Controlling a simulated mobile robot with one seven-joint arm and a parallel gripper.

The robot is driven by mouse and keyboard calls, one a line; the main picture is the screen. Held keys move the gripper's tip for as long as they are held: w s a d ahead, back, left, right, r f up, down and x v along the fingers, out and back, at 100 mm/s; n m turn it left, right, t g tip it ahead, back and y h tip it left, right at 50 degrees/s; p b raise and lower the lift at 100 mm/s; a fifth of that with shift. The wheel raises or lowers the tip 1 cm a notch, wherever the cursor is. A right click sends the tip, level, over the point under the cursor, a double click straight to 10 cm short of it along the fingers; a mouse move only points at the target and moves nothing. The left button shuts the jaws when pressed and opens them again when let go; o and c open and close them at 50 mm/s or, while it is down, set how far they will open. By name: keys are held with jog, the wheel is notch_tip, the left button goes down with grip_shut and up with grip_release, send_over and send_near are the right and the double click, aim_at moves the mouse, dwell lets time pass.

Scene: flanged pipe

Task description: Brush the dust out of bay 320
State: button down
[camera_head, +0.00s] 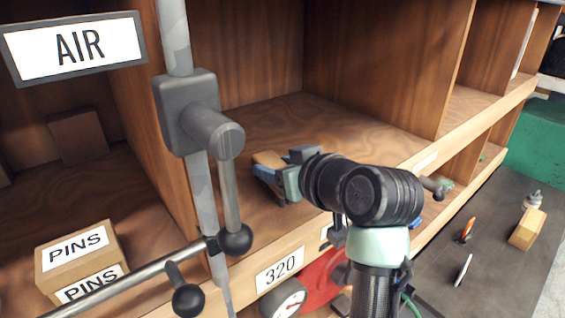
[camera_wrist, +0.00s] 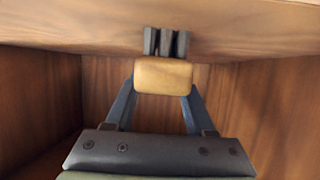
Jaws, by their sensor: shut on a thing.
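Bay 320 (camera_head: 345,133) is an open wooden compartment with its label "320" (camera_head: 280,270) on the front edge. My gripper (camera_head: 268,170) is inside the bay, low over its floor near the left side. In the wrist view its blue fingers (camera_wrist: 163,90) are shut on a tan wooden block (camera_wrist: 163,76), which seems to be the brush. Dark upright strips, perhaps bristles, show beyond the block. The block also shows at the gripper tip in the head view (camera_head: 267,158). Whether it touches the floor I cannot tell. I can make out no dust.
A grey vertical pipe (camera_head: 203,190) with ball-ended levers (camera_head: 235,240) stands before the bay's left side. A "PINS" box (camera_head: 80,250) sits in the left bay, under an "AIR" sign (camera_head: 75,46). A gauge (camera_head: 283,303) is below. A dark table (camera_head: 440,270) holds small items.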

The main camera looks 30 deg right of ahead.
jog(key=shift+s+a, duration=0.15)
jog(key=shift+a, duration=1)
jog(key=shift+s+a, duration=0.15)
jog(key=shift+a, duration=0.95)
jog(key=shift+w+d+p, duration=0.15)
jog(key=shift+d, duration=1.1)
jog(key=shift+w+d+p, duration=0.15)
jog(key=shift+d, duration=1.05)
notch_tip(320, 180, up, 3)
jog(key=p, duration=0.2)
jog(key=shift+p, duration=0.3)
jog(key=shift+a, duration=0.1)
jog(key=s+d, duration=0.2)
jog(key=s, duration=1.7)
jog(key=shift+s+d, duration=0.4)
